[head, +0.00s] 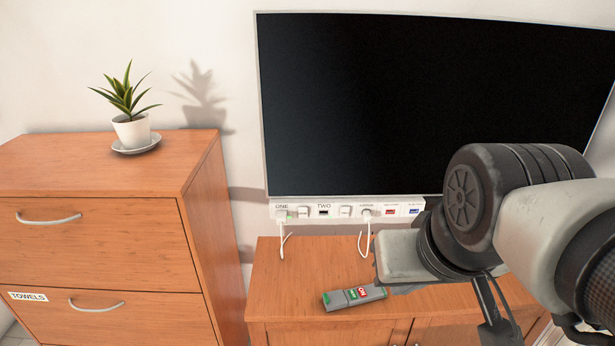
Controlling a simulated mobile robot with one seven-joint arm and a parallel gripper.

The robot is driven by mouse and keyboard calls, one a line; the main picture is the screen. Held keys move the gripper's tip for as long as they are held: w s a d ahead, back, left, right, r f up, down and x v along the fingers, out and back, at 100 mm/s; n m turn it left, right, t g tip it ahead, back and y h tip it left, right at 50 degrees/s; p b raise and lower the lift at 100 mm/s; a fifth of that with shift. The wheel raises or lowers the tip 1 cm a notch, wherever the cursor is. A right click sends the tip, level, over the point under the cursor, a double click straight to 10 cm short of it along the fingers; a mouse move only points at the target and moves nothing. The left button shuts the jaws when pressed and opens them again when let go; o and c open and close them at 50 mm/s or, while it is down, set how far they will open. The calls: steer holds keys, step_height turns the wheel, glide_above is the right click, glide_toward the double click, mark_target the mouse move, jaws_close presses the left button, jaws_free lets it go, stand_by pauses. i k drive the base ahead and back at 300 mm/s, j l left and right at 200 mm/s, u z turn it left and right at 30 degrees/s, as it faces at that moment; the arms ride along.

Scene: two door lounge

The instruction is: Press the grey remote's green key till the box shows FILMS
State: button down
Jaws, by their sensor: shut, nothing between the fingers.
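The grey remote (338,302) lies on the low wooden cabinet, with green patches and a red patch with white lettering on its top. Which patch is a key is too small to tell. My gripper (398,287) comes in from the right, just right of the remote's right end. It is shut and empty; its fingertips are mostly hidden by the hand and wrist. Whether it touches the remote cannot be told. No box with a readable display can be made out. The large screen (400,100) above is black.
A white socket strip (335,212) marked ONE and TWO runs below the screen, with white cables hanging down. The low cabinet top (285,275) is clear left of the remote. A taller drawer cabinet (100,240) marked TOWELS stands left, with a potted plant (130,125) on top.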

mark_target(352, 294)
steer(key=z, duration=0.85)
steer(key=l+u, duration=0.35)
steer(key=l, duration=0.45)
steer(key=k+j+z, duration=0.15)
steer(key=j, duration=0.25)
steer(key=k+j+z, duration=0.2)
steer(key=j, duration=0.2)
steer(key=k+j+z, duration=0.15)
steer(key=k+j, duration=0.1)
steer(key=j, duration=0.1)
